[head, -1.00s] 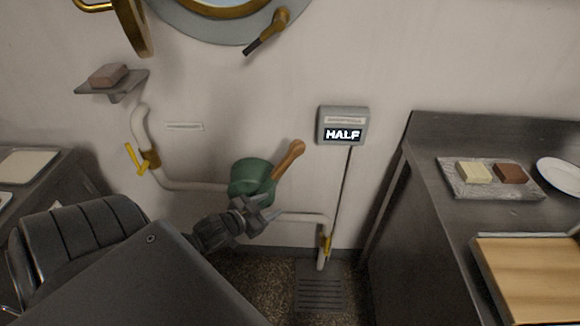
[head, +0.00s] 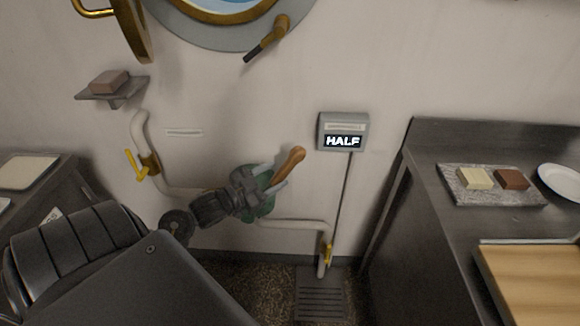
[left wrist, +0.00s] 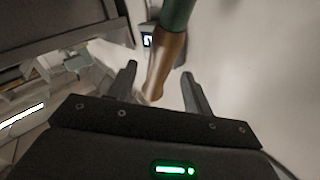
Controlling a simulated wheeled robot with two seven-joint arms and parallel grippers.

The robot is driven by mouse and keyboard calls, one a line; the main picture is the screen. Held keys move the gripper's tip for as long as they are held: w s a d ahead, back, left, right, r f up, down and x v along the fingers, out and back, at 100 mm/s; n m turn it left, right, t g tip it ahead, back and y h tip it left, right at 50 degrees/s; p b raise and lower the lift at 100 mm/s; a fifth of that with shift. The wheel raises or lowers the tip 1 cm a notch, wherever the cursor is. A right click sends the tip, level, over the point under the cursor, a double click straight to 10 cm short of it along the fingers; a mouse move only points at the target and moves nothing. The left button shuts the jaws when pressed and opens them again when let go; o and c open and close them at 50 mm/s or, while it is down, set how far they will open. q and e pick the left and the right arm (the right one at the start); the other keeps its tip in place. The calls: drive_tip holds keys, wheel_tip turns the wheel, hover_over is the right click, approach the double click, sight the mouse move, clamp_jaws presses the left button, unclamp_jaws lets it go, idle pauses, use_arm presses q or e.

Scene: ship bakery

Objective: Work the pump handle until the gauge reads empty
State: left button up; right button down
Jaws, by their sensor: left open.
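The pump has a green body (head: 262,205) on a white pipe at the wall, with a brown wooden handle (head: 290,162) tilted up to the right. The gauge (head: 343,131) on the wall reads HALF. My left gripper (head: 278,180) is in front of the pump and hides part of the green body. In the left wrist view, the open fingers (left wrist: 160,82) stand on either side of the wooden handle (left wrist: 165,65), with gaps visible beside it. The green part (left wrist: 177,14) shows above the handle there. My right gripper is not in view.
Yellow valve levers (head: 137,165) sit on the pipe (head: 290,224). A steel counter (head: 420,180) at right holds a tray with two blocks, a plate (head: 560,181) and a wooden board (head: 535,280). A small shelf (head: 113,93) and a porthole (head: 235,45) are on the wall.

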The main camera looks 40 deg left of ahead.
sight(290, 167)
use_arm(q)
drive_tip(key=x, duration=0.6)
clamp_jaws()
idle(0.3)
